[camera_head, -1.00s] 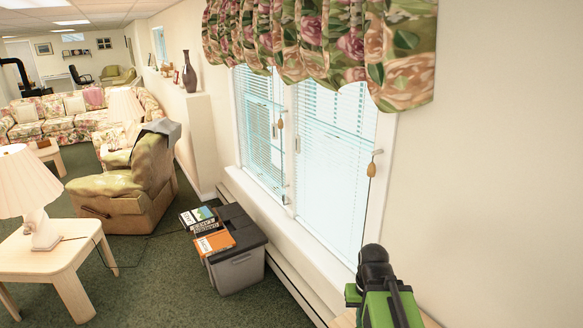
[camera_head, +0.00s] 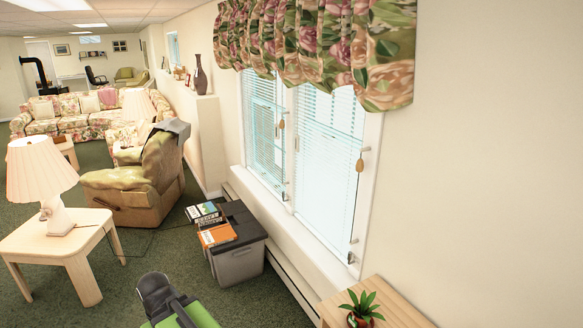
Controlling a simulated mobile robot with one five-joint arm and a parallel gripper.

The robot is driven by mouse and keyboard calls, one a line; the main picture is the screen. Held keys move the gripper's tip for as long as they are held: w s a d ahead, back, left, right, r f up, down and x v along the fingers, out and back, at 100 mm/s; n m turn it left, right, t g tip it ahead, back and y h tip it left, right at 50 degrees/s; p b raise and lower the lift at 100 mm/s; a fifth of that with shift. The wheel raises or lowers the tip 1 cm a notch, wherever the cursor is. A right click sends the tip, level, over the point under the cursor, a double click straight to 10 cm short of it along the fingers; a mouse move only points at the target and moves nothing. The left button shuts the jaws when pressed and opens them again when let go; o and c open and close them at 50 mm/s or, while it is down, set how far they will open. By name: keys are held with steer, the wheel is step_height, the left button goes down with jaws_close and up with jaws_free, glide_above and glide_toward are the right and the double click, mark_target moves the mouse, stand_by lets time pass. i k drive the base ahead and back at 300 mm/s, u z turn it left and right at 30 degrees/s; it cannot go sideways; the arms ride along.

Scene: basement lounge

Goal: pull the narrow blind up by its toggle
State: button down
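Two white slatted blinds hang lowered in the window. The left blind (camera_head: 264,130) looks narrower, though it is also farther off. The right blind (camera_head: 322,165) looks wider. A small tan toggle (camera_head: 281,125) hangs near the left blind's right edge. A second tan toggle (camera_head: 360,166) hangs by the right blind's right edge. Both toggles hang free, with nothing touching them. A green and black part of my arm shows at the bottom, left of centre, well below and away from the window. No gripper fingers can be made out.
A floral valance (camera_head: 315,45) covers the window top. A wooden table (camera_head: 390,305) with a potted plant (camera_head: 361,308) stands below right. A grey bin (camera_head: 237,262) with books (camera_head: 216,236) sits by the wall. A lamp table (camera_head: 60,248) and armchair (camera_head: 140,187) are left.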

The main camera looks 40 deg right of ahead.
mark_target(360, 166)
steer(key=z, duration=0.25)
steer(key=i, duration=1)
steer(key=u, duration=0.35)
